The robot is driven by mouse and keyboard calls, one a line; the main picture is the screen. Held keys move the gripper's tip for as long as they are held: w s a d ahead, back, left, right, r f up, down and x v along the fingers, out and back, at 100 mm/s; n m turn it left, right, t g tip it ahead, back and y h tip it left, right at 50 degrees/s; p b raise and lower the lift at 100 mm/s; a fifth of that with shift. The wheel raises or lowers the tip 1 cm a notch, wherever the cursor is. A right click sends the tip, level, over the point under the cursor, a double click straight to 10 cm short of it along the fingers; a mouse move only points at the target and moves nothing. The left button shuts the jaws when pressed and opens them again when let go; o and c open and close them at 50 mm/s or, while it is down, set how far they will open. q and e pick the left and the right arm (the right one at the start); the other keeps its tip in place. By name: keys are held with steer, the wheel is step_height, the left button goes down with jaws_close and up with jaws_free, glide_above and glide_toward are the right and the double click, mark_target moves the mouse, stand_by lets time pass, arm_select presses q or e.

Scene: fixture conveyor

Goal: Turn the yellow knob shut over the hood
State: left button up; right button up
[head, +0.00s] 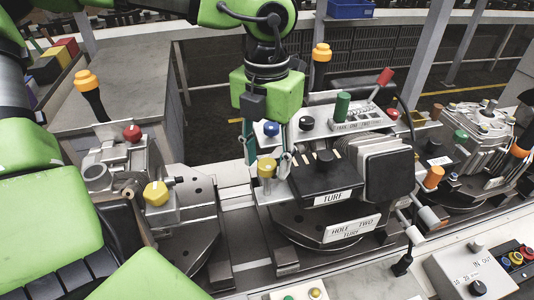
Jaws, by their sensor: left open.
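A yellow knob (266,169) stands on the near left part of the middle fixture. My left gripper (267,157) points down over it, open, with one fingertip on each side of the knob. I cannot tell whether either finger touches it. A black hood (324,178) with a "TURF" label sits just right of the knob. A second yellow knob (156,193) is on the left fixture, away from the gripper. My right gripper is not in view.
Blue (271,129), black and green (342,103) knobs stand close behind the gripper. A red-tipped lever (384,77) rises at the back right. A red knob (132,133) is on the left fixture. A control box (471,273) is at the front right.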

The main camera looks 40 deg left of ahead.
arm_select(q)
steer(key=c, duration=1.1)
